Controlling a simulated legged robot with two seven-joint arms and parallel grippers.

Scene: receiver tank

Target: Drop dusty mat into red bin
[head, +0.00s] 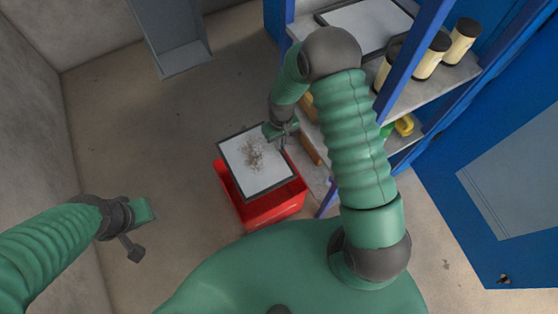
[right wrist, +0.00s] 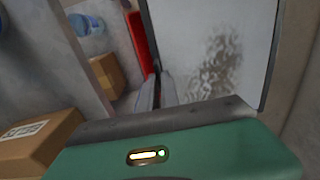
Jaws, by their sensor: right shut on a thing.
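The dusty mat (head: 240,153), pale with a dark border and a brown dirt patch, is above the red bin (head: 268,208) in the head view and covers most of its opening. My right gripper (head: 285,140) is shut on the mat's upper right edge. In the right wrist view the mat (right wrist: 190,50) fills the upper middle, with its smudge to the right, and a strip of the red bin (right wrist: 138,42) shows beside it. My left gripper (head: 137,238) is at the lower left, away from the mat; its jaw state is unclear.
A blue shelf unit (head: 398,62) with cream canisters (head: 433,55) and another framed mat (head: 366,22) stands right of the bin. Cardboard boxes (right wrist: 40,140) show in the right wrist view. A grey panel (head: 170,35) stands at the back. The floor (head: 140,130) left of the bin is clear.

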